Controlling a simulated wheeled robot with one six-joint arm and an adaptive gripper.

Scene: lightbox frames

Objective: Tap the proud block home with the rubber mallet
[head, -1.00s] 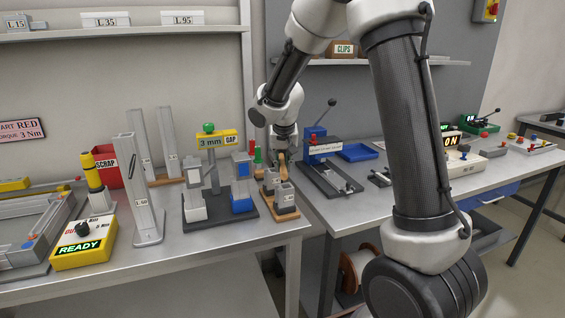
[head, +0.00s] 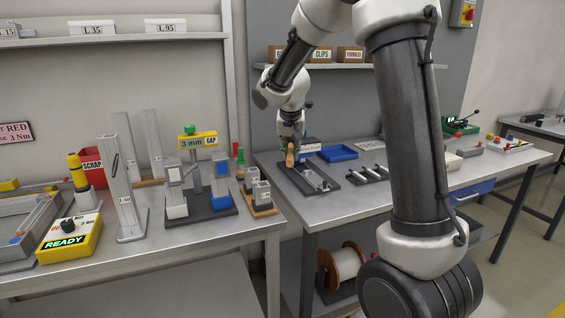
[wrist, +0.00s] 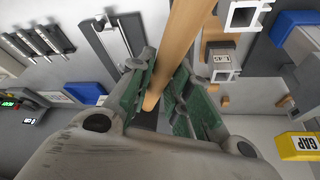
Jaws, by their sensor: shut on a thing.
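My gripper (head: 290,140) is shut on a tan wooden handle (head: 290,158), above the dark plate fixture (head: 326,186) on the right-hand bench. In the wrist view the handle (wrist: 182,45) runs between the green finger pads (wrist: 166,92). The mallet's head is not clear in either view. The 3 mm gap stand (head: 210,213), with grey and blue-faced blocks (head: 222,172), stands on the left bench. Beside it is a wooden base (head: 264,212) with small grey blocks (head: 262,193). I cannot tell which block is proud.
A tall grey column (head: 125,190) and a yellow READY box (head: 68,240) stand on the left bench. A blue tray (head: 338,152) and a rack of small rods (head: 368,174) lie on the right bench. Clear bench top shows in front of the plate fixture.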

